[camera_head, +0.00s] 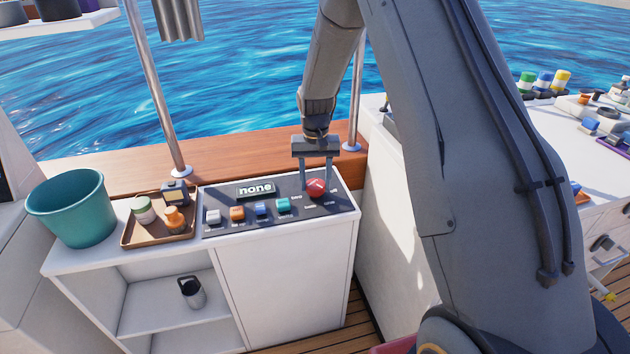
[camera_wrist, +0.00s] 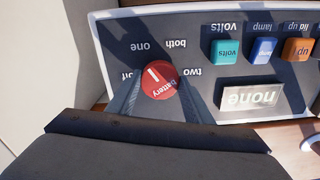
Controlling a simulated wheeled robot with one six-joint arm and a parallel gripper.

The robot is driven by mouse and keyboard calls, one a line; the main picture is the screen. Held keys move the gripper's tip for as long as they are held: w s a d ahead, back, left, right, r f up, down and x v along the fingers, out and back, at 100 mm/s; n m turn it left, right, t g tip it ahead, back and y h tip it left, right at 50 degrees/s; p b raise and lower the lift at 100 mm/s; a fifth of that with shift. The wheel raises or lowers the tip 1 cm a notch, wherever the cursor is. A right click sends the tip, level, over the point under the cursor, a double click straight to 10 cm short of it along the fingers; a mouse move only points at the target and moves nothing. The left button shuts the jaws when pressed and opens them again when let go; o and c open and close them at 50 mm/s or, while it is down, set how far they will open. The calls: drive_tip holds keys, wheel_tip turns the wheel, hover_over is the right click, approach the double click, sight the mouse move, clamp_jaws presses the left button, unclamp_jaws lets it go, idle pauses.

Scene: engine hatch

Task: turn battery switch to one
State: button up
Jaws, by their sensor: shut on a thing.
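The red round battery switch (camera_head: 316,188) sits at the right end of the dark control panel (camera_head: 290,212). My gripper (camera_head: 316,183) reaches down from above, its two fingers shut on the switch from both sides. In the wrist view, which shows the panel upside down, the switch (camera_wrist: 160,83) has a white pointer mark and the word "battery". The labels "off", "one", "both" and "two" are set around it. The mark points up and left, between "off" and "one". The display (camera_wrist: 250,97) reads "none".
Coloured rocker switches (camera_head: 262,208) line the panel left of the battery switch. A brown tray (camera_head: 152,240) with small jars and a teal bucket (camera_head: 72,208) stand further left on the white cabinet. A white wall (camera_head: 385,215) rises close on the right.

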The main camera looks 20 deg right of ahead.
sight(316, 184)
drive_tip(key=shift+w+r+m, duration=0.1)
drive_tip(key=shift+m, duration=0.2)
drive_tip(key=o, duration=1)
drive_tip(key=shift+o, duration=0.2)
wheel_tip(316, 184, up, 8)
drive_tip(key=shift+f+b, duration=0.15)
drive_tip(key=shift+b, duration=0.45)
